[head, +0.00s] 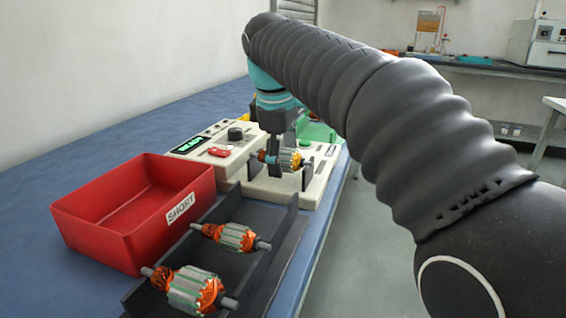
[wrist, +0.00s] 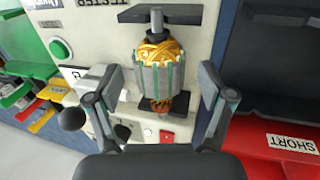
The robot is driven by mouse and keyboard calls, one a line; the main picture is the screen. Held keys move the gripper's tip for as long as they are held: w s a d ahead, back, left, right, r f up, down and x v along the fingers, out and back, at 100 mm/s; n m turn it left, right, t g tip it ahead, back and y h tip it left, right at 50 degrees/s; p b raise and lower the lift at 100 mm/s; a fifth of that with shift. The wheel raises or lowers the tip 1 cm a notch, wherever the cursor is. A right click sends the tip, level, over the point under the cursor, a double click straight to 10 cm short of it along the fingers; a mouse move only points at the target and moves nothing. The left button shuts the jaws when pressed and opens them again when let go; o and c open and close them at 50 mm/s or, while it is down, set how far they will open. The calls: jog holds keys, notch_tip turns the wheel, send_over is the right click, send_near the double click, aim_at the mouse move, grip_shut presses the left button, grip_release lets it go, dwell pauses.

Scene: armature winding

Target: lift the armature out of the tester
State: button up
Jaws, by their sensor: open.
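The armature (head: 290,159), with a grey-and-green striped core and yellow-orange windings, rests across the dark supports of the cream tester (head: 315,182). In the wrist view the armature (wrist: 158,78) lies upright in the picture between two dark holders on the tester face (wrist: 198,48). My gripper (head: 278,160) reaches down over it in the head view. In the wrist view the fingers of my gripper (wrist: 161,80) stand open on either side of the core, with visible gaps. In the head view a finger hides part of the armature.
A red bin (head: 95,215) labelled SHORT stands left of the tester. A dark rack (head: 262,272) in front holds two more armatures, a nearer one (head: 192,290) and a farther one (head: 235,237). Blue bench top (head: 200,108) lies clear behind. Coloured bins (wrist: 20,92) show left in the wrist view.

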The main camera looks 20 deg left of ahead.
jog(key=shift+f, duration=0.15)
jog(key=c, duration=1.4)
grip_shut()
